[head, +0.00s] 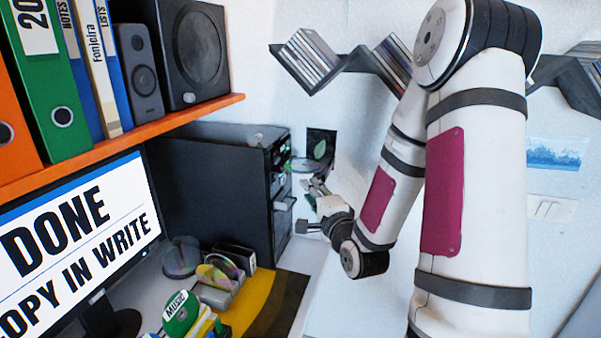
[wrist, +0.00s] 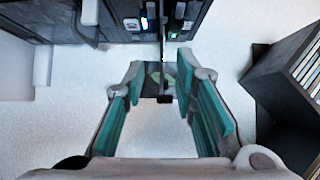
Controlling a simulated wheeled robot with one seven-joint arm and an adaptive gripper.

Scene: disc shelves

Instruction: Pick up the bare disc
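My gripper (head: 308,207) is beside the front of the black computer tower (head: 215,195). In the wrist view its two teal-padded fingers (wrist: 160,72) are apart, with nothing clearly held between them. A dark square with a green leaf-like shape (head: 320,146) is against the wall beyond the gripper. A similar dark, green-marked thing shows between the fingertips in the wrist view (wrist: 167,78); I cannot tell how far beyond them it is. Shiny round disc-like things (head: 221,268) are on the desk near the tower. I cannot tell for certain which thing is the bare disc.
A tray-like part (head: 285,204) sticks out of the tower's front. Dark zigzag wall shelves (head: 345,60) hold upright cases. An orange shelf (head: 120,143) with binders and speakers is above the monitor (head: 75,235). A green item marked MUSIC (head: 180,315) is on the desk.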

